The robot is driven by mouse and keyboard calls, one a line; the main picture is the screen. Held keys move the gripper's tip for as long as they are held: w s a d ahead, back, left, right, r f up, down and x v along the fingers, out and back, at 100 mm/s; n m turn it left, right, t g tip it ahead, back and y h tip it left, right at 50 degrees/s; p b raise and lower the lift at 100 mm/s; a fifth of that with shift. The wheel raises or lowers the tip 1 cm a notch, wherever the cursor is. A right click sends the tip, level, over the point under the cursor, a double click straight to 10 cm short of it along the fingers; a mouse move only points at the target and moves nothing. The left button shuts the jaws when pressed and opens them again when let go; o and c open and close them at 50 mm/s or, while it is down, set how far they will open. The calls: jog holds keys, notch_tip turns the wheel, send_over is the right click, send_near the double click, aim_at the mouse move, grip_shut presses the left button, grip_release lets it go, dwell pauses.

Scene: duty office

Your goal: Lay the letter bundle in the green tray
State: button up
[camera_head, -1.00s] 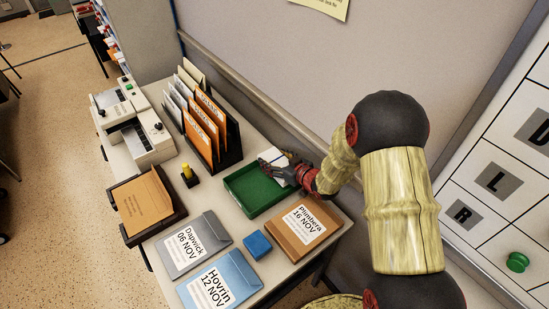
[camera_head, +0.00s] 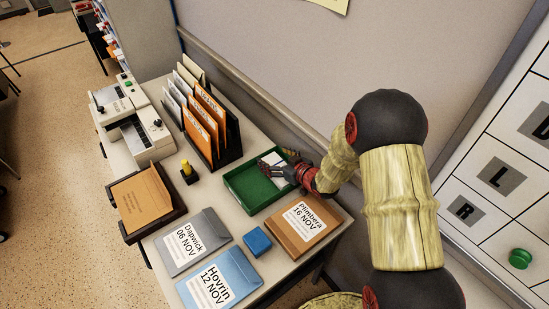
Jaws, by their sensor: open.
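The green tray (camera_head: 245,192) lies on the desk, open side up. A white letter bundle (camera_head: 271,159) shows at the tray's far right part, within or over its rim. My gripper partly covers it, so I cannot tell whether it lies flat on the tray floor. My gripper (camera_head: 282,168) is open at the tray's right side, its fingers close beside the bundle. Whether a finger touches the bundle is too small to tell.
A rack of orange and white folders (camera_head: 207,125) stands behind the tray. A brown Plimbera parcel (camera_head: 291,235), a blue block (camera_head: 257,241) and Dapwick (camera_head: 183,253) and Hovrin (camera_head: 235,281) envelopes lie in front. A yellow-topped stamp (camera_head: 188,172) stands left. The wall is close behind.

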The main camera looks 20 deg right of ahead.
jog(key=shift+o, duration=0.5)
jog(key=shift+s, duration=0.1)
jog(key=v, duration=1.2)
jog(key=shift+f, duration=0.15)
